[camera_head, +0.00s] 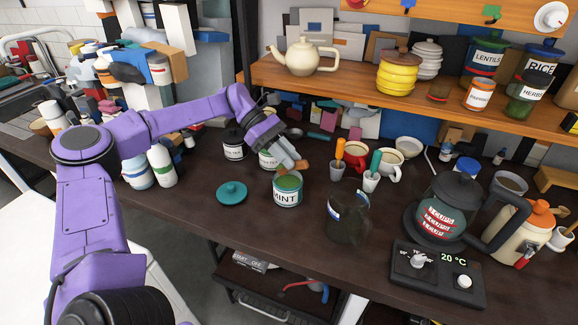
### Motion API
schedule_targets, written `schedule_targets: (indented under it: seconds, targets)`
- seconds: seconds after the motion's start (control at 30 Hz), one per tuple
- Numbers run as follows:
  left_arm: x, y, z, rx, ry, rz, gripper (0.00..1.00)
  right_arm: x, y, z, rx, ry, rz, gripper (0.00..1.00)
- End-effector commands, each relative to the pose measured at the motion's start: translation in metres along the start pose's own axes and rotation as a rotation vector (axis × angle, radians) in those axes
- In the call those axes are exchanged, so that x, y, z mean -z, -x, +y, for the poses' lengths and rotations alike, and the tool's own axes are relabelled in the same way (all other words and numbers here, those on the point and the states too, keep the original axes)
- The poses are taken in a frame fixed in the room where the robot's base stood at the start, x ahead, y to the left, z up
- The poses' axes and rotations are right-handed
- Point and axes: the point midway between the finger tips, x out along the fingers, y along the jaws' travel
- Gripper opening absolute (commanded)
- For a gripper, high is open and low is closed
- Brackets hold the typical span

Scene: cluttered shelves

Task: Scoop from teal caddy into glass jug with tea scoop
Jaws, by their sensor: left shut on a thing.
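The teal caddy (287,197), labelled MINT, stands open on the dark counter with green contents in its mouth. Its teal lid (231,193) lies on the counter to its left. My left gripper (291,160) is just above and behind the caddy's mouth. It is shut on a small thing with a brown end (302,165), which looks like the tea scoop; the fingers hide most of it. Whether it touches the contents I cannot tell. The glass jug (348,222) stands dark and see-through to the right of the caddy. My right gripper is out of view.
Two small cups hold an orange-handled tool (340,148) and a teal-handled tool (375,162) behind the jug. Other caddies (233,150) stand behind. The counter's front left is clear.

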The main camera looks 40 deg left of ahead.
Motion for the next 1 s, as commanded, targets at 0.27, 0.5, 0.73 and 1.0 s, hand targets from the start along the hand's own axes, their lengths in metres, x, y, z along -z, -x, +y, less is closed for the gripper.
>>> schedule_targets:
  seconds: [0.27, 0.5, 0.73, 1.0]
  targets:
    - [0.024, -0.018, 0.001, 0.004, 0.000, 0.000, 0.00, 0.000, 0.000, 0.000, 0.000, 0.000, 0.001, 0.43]
    - [0.024, -0.020, 0.001, 0.005, -0.003, 0.016, 0.00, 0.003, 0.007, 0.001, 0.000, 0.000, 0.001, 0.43]
    - [0.019, -0.020, 0.001, 0.005, -0.003, 0.076, 0.00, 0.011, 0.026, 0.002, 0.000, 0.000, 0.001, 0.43]
    - [0.015, -0.021, 0.001, 0.006, -0.002, 0.153, 0.00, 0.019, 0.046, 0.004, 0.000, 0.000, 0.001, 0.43]
